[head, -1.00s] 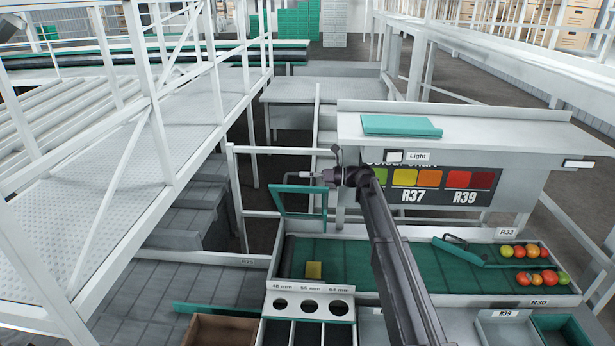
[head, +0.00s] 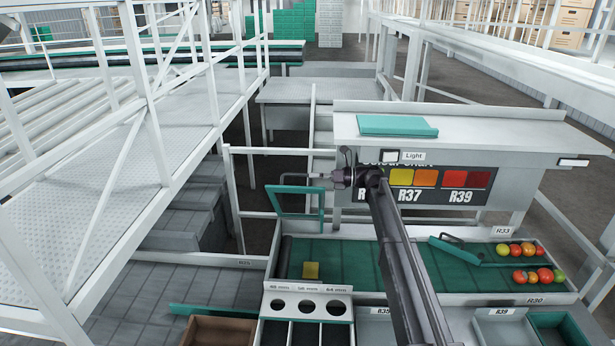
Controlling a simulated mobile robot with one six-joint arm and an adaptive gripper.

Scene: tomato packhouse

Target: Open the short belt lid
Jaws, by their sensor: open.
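The short belt lid (head: 273,200) is a teal frame with a see-through middle. It stands raised, nearly upright, at the left end of the green belt (head: 350,262). A thin dark handle (head: 298,178) shows at its top edge. My gripper (head: 335,176) points left, close to the right end of this handle. It is open; whether the fingers touch the handle is too small to tell. My arm comes up from the bottom and hides part of the belt and of the colour chart.
Another teal lid (head: 462,251) with a handle lies to the right, near several tomatoes (head: 532,275). The sizing plate (head: 290,291) with round holes is in front. A shelf (head: 470,130) holding a teal slab (head: 397,125) stands behind my arm.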

